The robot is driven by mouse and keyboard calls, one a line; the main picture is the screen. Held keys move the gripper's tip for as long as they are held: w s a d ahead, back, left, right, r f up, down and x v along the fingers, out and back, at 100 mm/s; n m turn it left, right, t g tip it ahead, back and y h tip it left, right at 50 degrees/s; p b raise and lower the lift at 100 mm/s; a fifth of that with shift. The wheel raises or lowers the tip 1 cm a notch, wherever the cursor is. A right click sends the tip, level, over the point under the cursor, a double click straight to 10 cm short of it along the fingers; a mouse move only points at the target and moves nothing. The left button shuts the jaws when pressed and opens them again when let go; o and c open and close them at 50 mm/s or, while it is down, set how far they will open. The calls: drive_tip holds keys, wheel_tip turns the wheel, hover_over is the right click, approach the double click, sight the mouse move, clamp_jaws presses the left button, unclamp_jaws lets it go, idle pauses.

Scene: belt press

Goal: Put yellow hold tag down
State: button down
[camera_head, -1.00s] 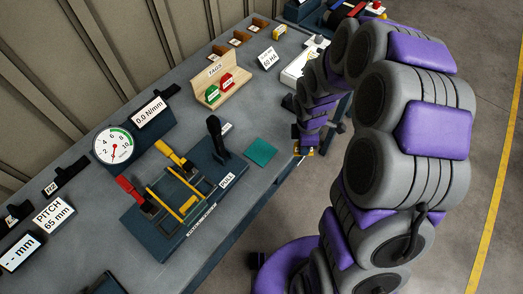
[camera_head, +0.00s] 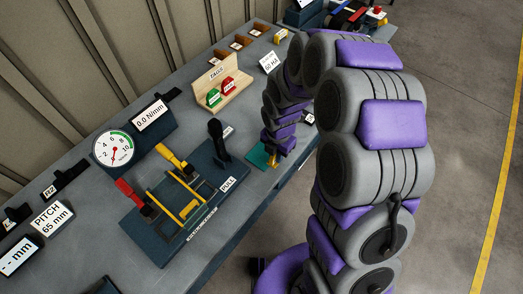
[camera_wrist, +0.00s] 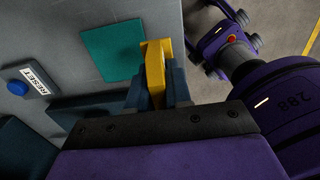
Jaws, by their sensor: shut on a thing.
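The yellow hold tag (camera_wrist: 155,68) is between the fingers of my gripper (camera_wrist: 157,90), which is shut on it. In the head view, a small yellow part of the tag (camera_head: 272,161) shows under my gripper (camera_head: 274,153). The teal square mat (camera_head: 257,156) lies on the bench's front part, just left of and partly behind my gripper. In the wrist view, the tag overlaps the right edge of the teal mat (camera_wrist: 108,50). I cannot tell whether the tag touches the mat or hangs above it.
A wooden tag rack (camera_head: 222,88) with a green and a red tag stands behind. The belt press fixture (camera_head: 180,205) with its black lever (camera_head: 217,137) is left of the mat. A blue RESET button (camera_wrist: 18,88) shows in the wrist view. The bench's front edge is close.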

hover_over(262, 155)
drive_tip(key=shift+s+f+b, duration=0.15)
drive_tip(key=shift+f+b, duration=0.15)
drive_tip(key=shift+b, duration=0.15)
wheel_tip(262, 155, down, 4)
drive_tip(key=shift+a+r+b, duration=0.1)
drive_tip(key=shift+r+b, duration=0.05)
drive_tip(key=shift+b, duration=0.4)
drive_tip(key=shift+r, duration=0.1)
drive_tip(key=c, duration=1.1)
unclamp_jaws()
drive_tip(key=shift+o, duration=0.2)
